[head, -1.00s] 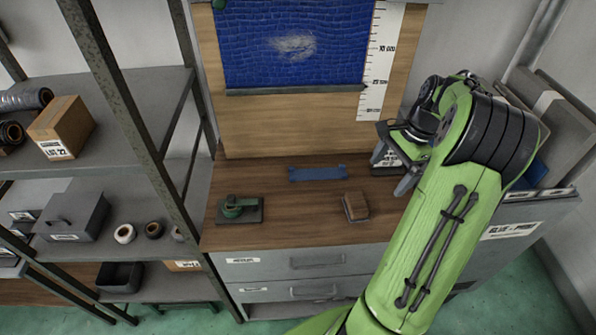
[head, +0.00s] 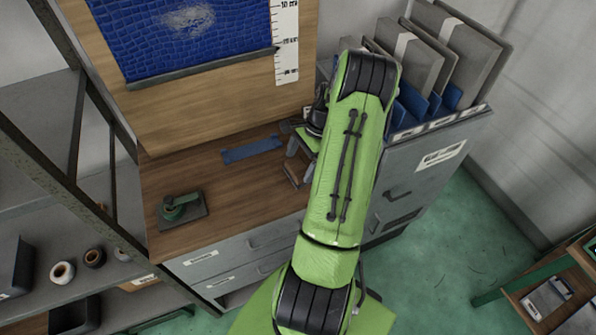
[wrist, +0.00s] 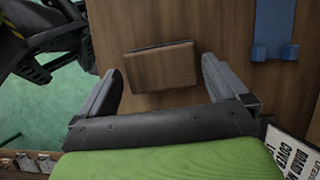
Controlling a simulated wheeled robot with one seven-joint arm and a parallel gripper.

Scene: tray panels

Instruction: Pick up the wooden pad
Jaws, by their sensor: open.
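The wooden pad (wrist: 162,67) is a small brown block with a dark edge. It lies on the wooden bench top, and in the wrist view it sits just beyond the fingertips, roughly between their lines. In the head view the pad (head: 294,173) is partly hidden by my arm and gripper. My gripper (wrist: 162,85) is open and empty, with its two grey fingers spread wider than the pad. In the head view my gripper (head: 296,152) is beside the pad, mostly hidden behind my green arm.
A green tool on a dark plate (head: 181,209) stands at the bench's left. A grey cabinet with upright panels (head: 420,175) stands right of my arm. Bench between tool and pad is clear.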

